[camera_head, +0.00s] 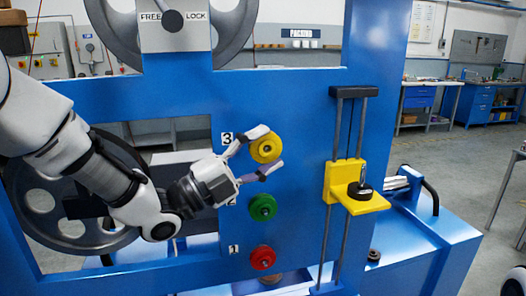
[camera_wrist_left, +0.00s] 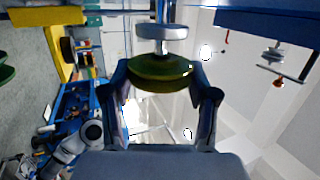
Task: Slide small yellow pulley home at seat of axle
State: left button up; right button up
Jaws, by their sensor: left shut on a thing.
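The small yellow pulley (camera_head: 266,148) is at the blue panel next to the number 3. My left gripper (camera_head: 271,149) has one finger above the pulley and one below, shut on its rim. In the left wrist view the pulley (camera_wrist_left: 160,72) sits between the two fingers of my left gripper (camera_wrist_left: 160,78). Beyond it, a grey metal disc (camera_wrist_left: 162,31) on the axle stands close to the pulley; a narrow gap seems to show between them. The axle inside the pulley is hidden. My right gripper is not in view.
A green pulley (camera_head: 262,207) by number 2 and a red pulley (camera_head: 262,257) by number 1 sit below on the panel. A yellow carriage (camera_head: 343,180) on vertical rods stands to the right. A large grey wheel (camera_head: 40,200) is at left.

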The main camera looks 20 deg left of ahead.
pick_arm(q)
jog(key=shift+b, duration=0.3)
jog(key=shift+w+a, duration=0.1)
jog(key=shift+w, duration=0.05)
jog(key=shift+w+a, duration=0.4)
jog(key=shift+w, duration=0.15)
dwell(0.7)
jog(key=o, duration=1.3)
jog(key=shift+w+a, duration=0.1)
jog(key=shift+w, duration=0.05)
jog(key=shift+c, duration=0.2)
jog(key=shift+o, duration=1.2)
